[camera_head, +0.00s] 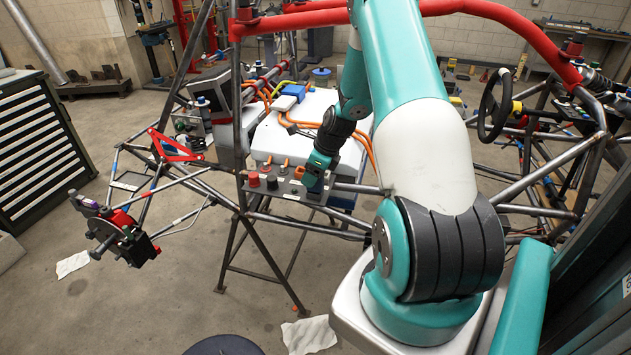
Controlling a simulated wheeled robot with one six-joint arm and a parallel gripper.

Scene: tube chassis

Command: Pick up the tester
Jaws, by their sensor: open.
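My arm reaches over the tube chassis and down to a grey control panel (290,188). My gripper (313,178) is at the right part of this panel, small in the view, with its jaws open. Its fingertips are hard to make out. A small orange item (299,172) shows right beside the gripper's left side. It may be the tester, but I cannot tell, nor whether the jaws are around it. No other thing is clearly recognisable as a tester.
The panel carries a red knob (254,180), a black knob (272,182) and small switches. Behind it are a white box (308,130) and orange cables (365,142). Red and dark chassis tubes (238,100) surround the arm. A drawer cabinet (40,150) stands left.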

